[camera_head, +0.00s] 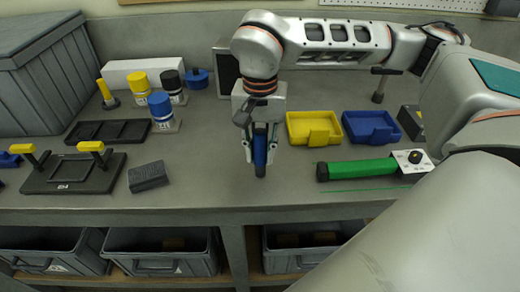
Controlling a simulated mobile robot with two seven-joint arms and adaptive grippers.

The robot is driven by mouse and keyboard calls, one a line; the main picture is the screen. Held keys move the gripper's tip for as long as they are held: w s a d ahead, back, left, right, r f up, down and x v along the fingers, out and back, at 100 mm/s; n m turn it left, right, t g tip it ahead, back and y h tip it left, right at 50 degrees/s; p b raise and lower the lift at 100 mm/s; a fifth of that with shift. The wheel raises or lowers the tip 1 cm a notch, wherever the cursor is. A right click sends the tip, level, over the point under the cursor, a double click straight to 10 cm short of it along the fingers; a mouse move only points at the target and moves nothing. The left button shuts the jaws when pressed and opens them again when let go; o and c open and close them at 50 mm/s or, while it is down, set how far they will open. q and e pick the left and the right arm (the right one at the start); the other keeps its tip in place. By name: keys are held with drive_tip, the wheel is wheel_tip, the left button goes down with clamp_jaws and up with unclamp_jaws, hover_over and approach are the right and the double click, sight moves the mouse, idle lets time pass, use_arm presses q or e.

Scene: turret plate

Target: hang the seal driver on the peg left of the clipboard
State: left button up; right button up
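My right gripper (260,155) points down over the front middle of the bench. Its fingers lie on either side of an upright blue cylindrical tool (260,150) with a dark lower end, and it looks shut on it. This may be the seal driver, but its upper part is hidden by the gripper. I cannot tell whether its lower end touches the bench. My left gripper is not in view.
Left are a dark block (148,176), a fixture with yellow handles (73,176), bottles and a large grey crate (40,80). Bench around the gripper is clear.

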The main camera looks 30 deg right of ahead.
drive_tip(key=o, duration=0.4)
drive_tip(key=shift+o, duration=0.2)
